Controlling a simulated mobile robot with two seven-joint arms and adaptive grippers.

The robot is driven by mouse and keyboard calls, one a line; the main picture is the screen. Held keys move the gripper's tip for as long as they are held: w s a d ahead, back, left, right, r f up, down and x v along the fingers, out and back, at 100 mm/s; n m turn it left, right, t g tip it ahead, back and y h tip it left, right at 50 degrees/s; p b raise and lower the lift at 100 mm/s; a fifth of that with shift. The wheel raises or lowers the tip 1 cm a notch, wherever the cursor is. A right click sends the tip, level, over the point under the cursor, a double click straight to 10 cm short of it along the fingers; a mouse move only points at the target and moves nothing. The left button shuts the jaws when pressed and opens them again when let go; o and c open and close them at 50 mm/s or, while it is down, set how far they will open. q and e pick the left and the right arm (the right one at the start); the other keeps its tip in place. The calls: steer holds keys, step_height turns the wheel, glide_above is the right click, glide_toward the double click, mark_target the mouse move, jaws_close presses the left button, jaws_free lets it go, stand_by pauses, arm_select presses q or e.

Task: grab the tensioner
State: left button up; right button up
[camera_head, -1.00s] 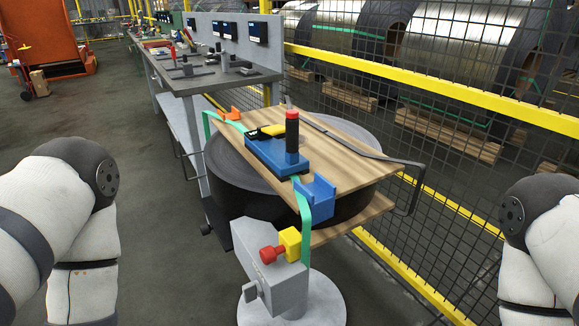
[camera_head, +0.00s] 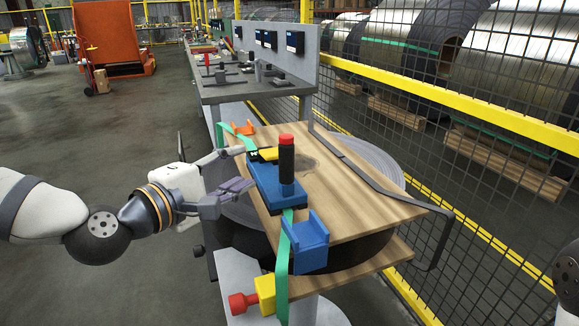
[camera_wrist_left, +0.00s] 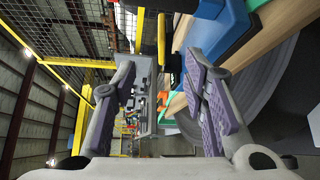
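The tensioner is a blue block (camera_head: 274,186) with an upright black handle (camera_head: 286,163) capped in red and a yellow-and-black lever (camera_head: 263,154). It sits on the wooden board on the green strap. My left gripper (camera_head: 234,171) is open beside the tensioner's left side, its fingers spread, with nothing seen between them. In the left wrist view the open fingers (camera_wrist_left: 160,95) frame the picture, and the blue body (camera_wrist_left: 222,30) and yellow lever (camera_wrist_left: 161,38) show beyond them at the top. My right gripper is out of view.
A blue bracket (camera_head: 306,240) stands at the board's near edge (camera_head: 375,218). A red-and-yellow knob (camera_head: 250,299) is below it. A grey strip (camera_head: 385,181) runs along the right side, beside the mesh fence (camera_head: 500,170). A workbench (camera_head: 260,90) stands behind.

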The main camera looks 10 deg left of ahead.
mark_target(265, 159)
arm_select(q)
steer(key=w, duration=0.1)
steer(key=w+d+f+b, duration=0.1)
steer(key=w, duration=0.1)
steer(key=shift+d+f, duration=0.2)
steer(key=x, duration=0.6)
steer(key=shift+w+d+b, duration=0.15)
steer(key=shift+d+b, duration=0.2)
steer(key=shift+w+d, duration=0.1)
steer(key=shift+w, duration=0.2)
steer(key=shift+r, duration=0.15)
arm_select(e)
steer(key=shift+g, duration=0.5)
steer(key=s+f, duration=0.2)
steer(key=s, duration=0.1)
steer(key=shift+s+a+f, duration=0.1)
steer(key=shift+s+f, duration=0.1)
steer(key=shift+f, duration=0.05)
arm_select(q)
jaws_close()
steer(key=shift+r, duration=0.2)
